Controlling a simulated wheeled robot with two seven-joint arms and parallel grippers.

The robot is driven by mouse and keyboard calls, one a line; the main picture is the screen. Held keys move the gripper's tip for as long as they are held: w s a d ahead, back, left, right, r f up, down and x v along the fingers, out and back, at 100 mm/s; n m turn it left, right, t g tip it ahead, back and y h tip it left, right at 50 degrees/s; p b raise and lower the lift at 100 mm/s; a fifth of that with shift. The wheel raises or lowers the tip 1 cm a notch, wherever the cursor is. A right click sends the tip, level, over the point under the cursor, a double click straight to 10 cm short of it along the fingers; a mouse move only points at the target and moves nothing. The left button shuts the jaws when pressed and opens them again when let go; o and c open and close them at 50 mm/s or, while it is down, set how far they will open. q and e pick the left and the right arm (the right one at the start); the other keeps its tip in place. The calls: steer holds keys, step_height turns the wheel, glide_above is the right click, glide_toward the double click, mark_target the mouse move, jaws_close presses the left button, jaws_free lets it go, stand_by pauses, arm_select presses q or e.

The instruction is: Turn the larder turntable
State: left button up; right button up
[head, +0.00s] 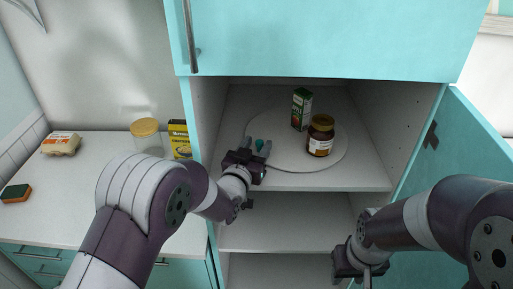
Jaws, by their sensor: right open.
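The larder turntable (290,160) is a pale round disc on the upper shelf of the open larder. A green and white carton (301,109) and a dark jar with a yellowish lid (320,135) stand on its right part. A small teal knob (259,144) shows at its left part. My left gripper (257,147) reaches in at the disc's left edge, with its fingers on either side of the knob. I cannot tell whether they grip it. My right gripper (362,275) is open and empty, low in front of the larder, near the picture's bottom edge.
The larder door (440,145) stands open on the right, near my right arm. A lower shelf (285,222) is empty. On the left counter are an egg carton (61,144), a sponge (16,193), a lidded jar (146,134) and a yellow box (180,139).

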arm_select(q)
steer(key=shift+s+a, duration=0.1)
steer(key=shift+s, duration=0.15)
steer(key=b+v, duration=0.4)
steer(key=v, duration=0.8)
steer(key=shift+s, duration=0.1)
